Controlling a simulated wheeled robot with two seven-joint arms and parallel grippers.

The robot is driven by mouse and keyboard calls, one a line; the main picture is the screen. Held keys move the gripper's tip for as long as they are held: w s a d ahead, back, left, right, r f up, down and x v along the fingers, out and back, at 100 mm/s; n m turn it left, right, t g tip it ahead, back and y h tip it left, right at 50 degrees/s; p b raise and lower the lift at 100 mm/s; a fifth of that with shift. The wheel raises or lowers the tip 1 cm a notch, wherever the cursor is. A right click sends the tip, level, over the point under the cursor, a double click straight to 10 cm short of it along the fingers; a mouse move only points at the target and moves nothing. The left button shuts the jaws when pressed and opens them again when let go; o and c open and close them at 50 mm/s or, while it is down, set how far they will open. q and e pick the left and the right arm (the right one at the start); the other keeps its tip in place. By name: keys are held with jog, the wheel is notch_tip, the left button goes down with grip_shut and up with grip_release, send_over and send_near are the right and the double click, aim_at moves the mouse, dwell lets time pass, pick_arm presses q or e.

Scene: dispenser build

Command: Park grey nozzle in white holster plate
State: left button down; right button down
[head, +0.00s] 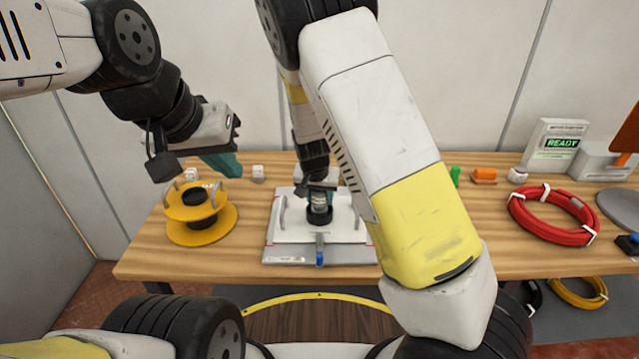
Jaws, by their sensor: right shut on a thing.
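The white holster plate (285,231) lies on the table in the middle of the head view, with a grey handle at each side. A black round socket (320,216) stands at its centre. My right gripper (319,190) points down over the plate and is shut on the grey nozzle (319,203). The nozzle is upright at the black socket; I cannot tell how deep it sits. My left gripper (226,166), with teal fingers, hangs empty above the table at the left. I cannot tell whether its fingers are apart.
A yellow spool-like part (179,226) stands at the left under my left gripper. A blue-tipped piece (320,258) is at the plate's front edge. A red hose coil (552,216) and a READY display (561,143) are at the right. My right arm hides the table right of the plate.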

jog(key=shift+f, duration=0.55)
jog(key=c, duration=1)
grip_release()
jog(key=shift+c, duration=0.2)
jog(key=v, duration=1.1)
jog(key=s+d+r+n+y, duration=0.1)
jog(key=s+d+r, duration=0.6)
jog(key=s+r, duration=0.2)
jog(key=s+d+r+n+t+y, duration=0.1)
jog(key=s+d+r+y, duration=0.1)
jog(key=s+d+r, duration=0.6)
jog(key=s+r, duration=0.1)
jog(key=s, duration=0.4)
jog(key=shift+s+r+n+t, duration=0.15)
jog(key=shift+n+t, duration=0.15)
jog(key=shift+n, duration=0.1)
